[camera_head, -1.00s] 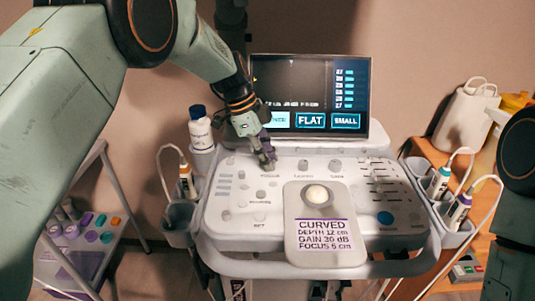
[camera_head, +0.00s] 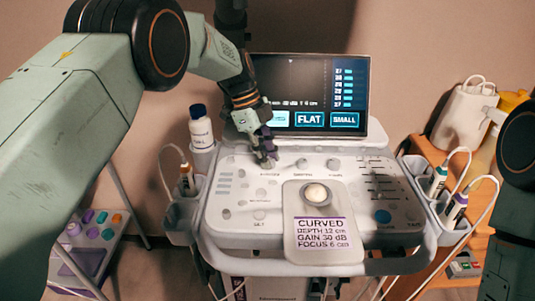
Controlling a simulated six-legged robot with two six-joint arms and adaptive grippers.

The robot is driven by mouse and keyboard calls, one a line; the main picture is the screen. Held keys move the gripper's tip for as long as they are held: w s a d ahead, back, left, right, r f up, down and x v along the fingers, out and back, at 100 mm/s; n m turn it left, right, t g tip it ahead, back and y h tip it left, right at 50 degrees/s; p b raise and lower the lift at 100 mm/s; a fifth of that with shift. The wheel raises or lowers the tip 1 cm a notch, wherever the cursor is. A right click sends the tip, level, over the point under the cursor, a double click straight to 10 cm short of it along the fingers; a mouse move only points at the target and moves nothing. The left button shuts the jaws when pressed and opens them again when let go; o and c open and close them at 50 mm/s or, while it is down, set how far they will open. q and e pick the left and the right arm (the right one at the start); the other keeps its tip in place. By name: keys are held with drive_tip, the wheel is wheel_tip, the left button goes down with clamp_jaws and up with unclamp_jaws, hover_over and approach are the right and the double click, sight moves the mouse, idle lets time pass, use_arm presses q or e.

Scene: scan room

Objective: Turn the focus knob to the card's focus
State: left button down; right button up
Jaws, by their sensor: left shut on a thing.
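The ultrasound console's panel (camera_head: 230,215) is in the middle of the head view. A card (camera_head: 323,236) lies on it and reads CURVED, DEPTH 12 cm, GAIN 30 dB, FOCUS 6 cm. My left gripper (camera_head: 266,158) points down at the upper left of the panel and is shut on a knob there. The fingers hide that knob; the label below it is too small to read surely. Two more knobs (camera_head: 302,164) stand to its right. The screen (camera_head: 308,95) shows FLAT and SMALL buttons; my arm partly covers its left side. My right gripper is out of view.
A bottle with a blue cap (camera_head: 201,130) stands in a holder at the console's left. Probes hang on both sides, one at the right (camera_head: 455,210). A trolley with coloured pieces (camera_head: 95,228) is at lower left. A white jug (camera_head: 467,115) stands at right.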

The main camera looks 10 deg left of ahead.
use_arm(q)
drive_tip(key=c, duration=1.1)
unclamp_jaws()
drive_tip(key=shift+d, duration=0.1)
drive_tip(key=v, duration=1.2)
